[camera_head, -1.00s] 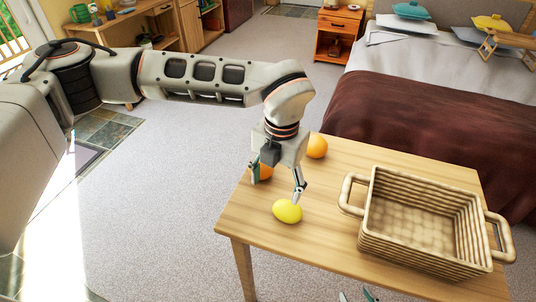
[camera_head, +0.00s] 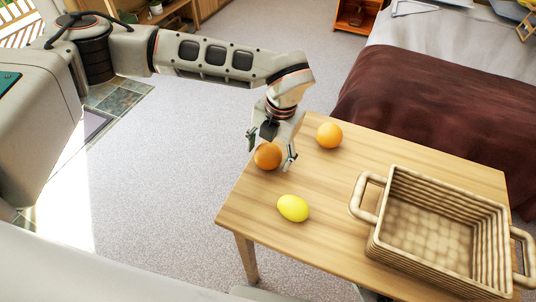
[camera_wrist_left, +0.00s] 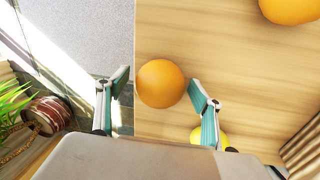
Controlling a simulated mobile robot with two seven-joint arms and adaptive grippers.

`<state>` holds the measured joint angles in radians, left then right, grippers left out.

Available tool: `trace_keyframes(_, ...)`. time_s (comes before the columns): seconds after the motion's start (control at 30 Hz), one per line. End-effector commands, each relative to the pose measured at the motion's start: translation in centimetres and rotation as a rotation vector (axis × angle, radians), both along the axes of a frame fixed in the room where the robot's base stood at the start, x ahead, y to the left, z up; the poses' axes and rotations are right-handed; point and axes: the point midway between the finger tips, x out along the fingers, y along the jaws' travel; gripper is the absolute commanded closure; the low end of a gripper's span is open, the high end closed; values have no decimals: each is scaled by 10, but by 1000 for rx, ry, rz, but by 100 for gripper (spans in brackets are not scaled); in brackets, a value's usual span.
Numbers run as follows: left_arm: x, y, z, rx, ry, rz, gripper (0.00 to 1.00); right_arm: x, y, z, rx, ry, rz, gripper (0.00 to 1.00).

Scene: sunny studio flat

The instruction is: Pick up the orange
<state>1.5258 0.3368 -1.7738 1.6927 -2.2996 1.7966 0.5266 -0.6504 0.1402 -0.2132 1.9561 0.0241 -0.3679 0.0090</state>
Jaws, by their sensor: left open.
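One orange (camera_head: 267,156) sits on the wooden table near its left edge. It also shows in the left wrist view (camera_wrist_left: 160,84). A second orange (camera_head: 329,135) lies farther back and to the right; part of it shows at the top right of the left wrist view (camera_wrist_left: 290,8). My left gripper (camera_head: 269,150) is open at the first orange, with a finger to each side of it. In the left wrist view the orange appears between the fingertips, closer to the right finger; I cannot tell whether they touch. My right gripper is not in view.
A yellow lemon (camera_head: 293,208) lies on the table (camera_head: 300,238) in front of the first orange, partly hidden by a finger in the left wrist view. A wicker basket (camera_head: 382,236) stands on the right of the table. A bed (camera_head: 430,110) is behind.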

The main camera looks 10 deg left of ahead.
Motion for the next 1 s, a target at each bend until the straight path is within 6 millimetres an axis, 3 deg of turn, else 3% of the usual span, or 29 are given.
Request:
trace_keyframes(0.33,0,1,-9,0,-1,0,34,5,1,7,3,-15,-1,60)
trace_keyframes(0.53,0,1,-9,0,-1,0,81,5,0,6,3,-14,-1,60)
trace_keyframes(0.83,1,1,-7,-2,-2,0,81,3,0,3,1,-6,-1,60)
trace_keyframes(1.0,2,1,12,-1,-5,0,81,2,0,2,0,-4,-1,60)
